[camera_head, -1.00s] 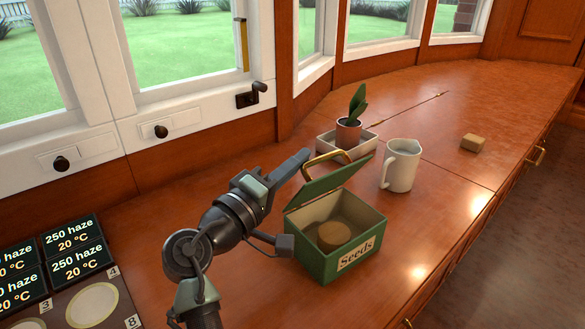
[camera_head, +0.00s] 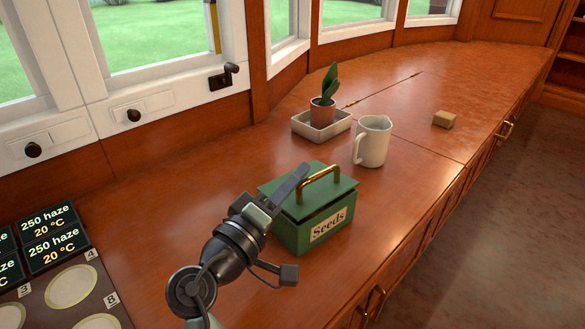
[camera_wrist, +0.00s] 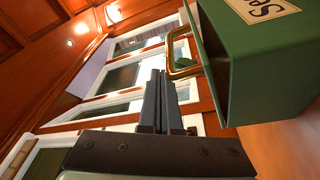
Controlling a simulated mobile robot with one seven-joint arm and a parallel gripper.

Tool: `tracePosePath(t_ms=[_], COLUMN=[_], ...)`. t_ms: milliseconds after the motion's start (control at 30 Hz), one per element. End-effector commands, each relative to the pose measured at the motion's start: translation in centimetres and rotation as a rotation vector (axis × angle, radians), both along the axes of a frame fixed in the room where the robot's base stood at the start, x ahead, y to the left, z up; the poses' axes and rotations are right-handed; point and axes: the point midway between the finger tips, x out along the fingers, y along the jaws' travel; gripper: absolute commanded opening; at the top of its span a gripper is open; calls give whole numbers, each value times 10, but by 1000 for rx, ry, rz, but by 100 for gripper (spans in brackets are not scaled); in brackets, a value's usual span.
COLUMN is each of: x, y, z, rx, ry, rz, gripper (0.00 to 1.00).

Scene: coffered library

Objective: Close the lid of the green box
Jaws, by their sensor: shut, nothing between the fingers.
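The green box (camera_head: 301,238) with a "Seeds" label stands on the wooden counter. Its green lid (camera_head: 327,192), with a brass handle (camera_head: 322,173), now lies over the opening, flat or nearly so. I cannot tell whether it is fully seated. My gripper (camera_head: 303,170) is shut and empty, at the lid's left side near the handle; contact is unclear. In the wrist view my shut fingers (camera_wrist: 160,76) point up beside the lid's handle (camera_wrist: 170,50), with the box (camera_wrist: 270,70) at the right.
A white mug (camera_head: 371,143) stands behind the box. A potted plant (camera_head: 323,110) sits in a pale tray (camera_head: 305,131) farther back. A small tan block (camera_head: 444,119) lies at the back right. Dark display panels (camera_head: 52,236) are at the left. The counter right of the box is clear.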

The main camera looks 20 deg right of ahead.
Motion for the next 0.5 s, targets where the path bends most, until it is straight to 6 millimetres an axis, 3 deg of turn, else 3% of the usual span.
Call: tracePosePath(t_ms=[500], x=[-4], y=[-1], z=[-14], rx=[1], ry=[3], rz=[-1], gripper=[0])
